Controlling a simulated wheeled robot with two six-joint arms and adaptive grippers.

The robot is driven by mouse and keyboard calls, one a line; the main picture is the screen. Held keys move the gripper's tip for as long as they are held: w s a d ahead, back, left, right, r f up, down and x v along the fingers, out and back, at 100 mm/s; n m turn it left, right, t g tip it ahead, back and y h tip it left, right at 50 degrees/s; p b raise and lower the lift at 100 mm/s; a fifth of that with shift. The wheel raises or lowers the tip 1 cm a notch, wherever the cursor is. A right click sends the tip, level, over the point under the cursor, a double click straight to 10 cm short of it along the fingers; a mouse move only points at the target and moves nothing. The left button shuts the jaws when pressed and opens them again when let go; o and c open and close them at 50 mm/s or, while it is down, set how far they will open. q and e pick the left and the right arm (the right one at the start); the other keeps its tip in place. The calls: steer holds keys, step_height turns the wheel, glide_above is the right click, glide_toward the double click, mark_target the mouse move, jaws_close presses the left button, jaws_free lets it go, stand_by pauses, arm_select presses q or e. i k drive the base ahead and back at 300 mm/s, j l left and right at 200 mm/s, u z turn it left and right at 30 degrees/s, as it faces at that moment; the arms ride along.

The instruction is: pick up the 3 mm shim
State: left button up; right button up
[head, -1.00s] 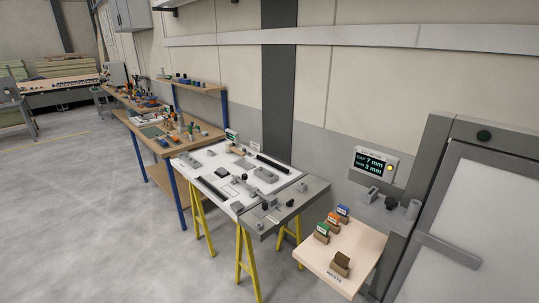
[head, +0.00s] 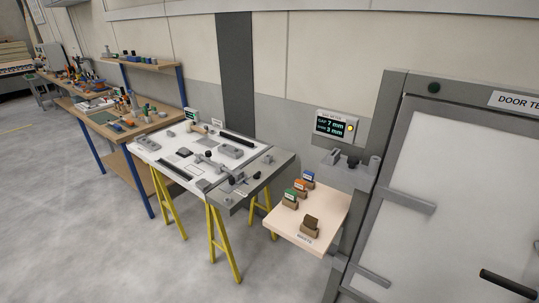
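A small pale table (head: 333,210) stands left of the grey door. On it a blue shim (head: 308,176), an orange shim (head: 301,185) and a green shim (head: 291,193) stand in a row in small brown holders. Their labels are too small to read, so I cannot tell which is 3 mm. A brown holder (head: 310,226) sits at the front, beside lettering that seems to read waste. The wall display (head: 335,126) reads gap 7 mm and a second line of 3 mm, with a yellow lamp. Neither of my grippers is in view.
A white-topped bench (head: 165,143) on yellow trestles, holding grey and black parts, stands left of the small table. A wooden workbench (head: 146,127) is further left. The grey-framed door (head: 440,190) fills the right, with a black handle (head: 508,283). The grey floor in front is clear.

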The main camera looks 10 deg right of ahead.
mark_target(299, 184)
steer(key=i+z, duration=0.1)
steer(key=z, duration=0.35)
steer(key=i+j+z, duration=0.1)
steer(key=z, duration=0.35)
steer(key=j+z, duration=0.15)
steer(key=z, duration=0.3)
steer(key=i+j+z, duration=0.3)
steer(key=j, duration=0.65)
steer(key=i+j+z, duration=0.1)
steer(key=j+z, duration=0.25)
steer(key=j, duration=0.6)
steer(key=j+z, duration=0.3)
steer(key=j, duration=0.75)
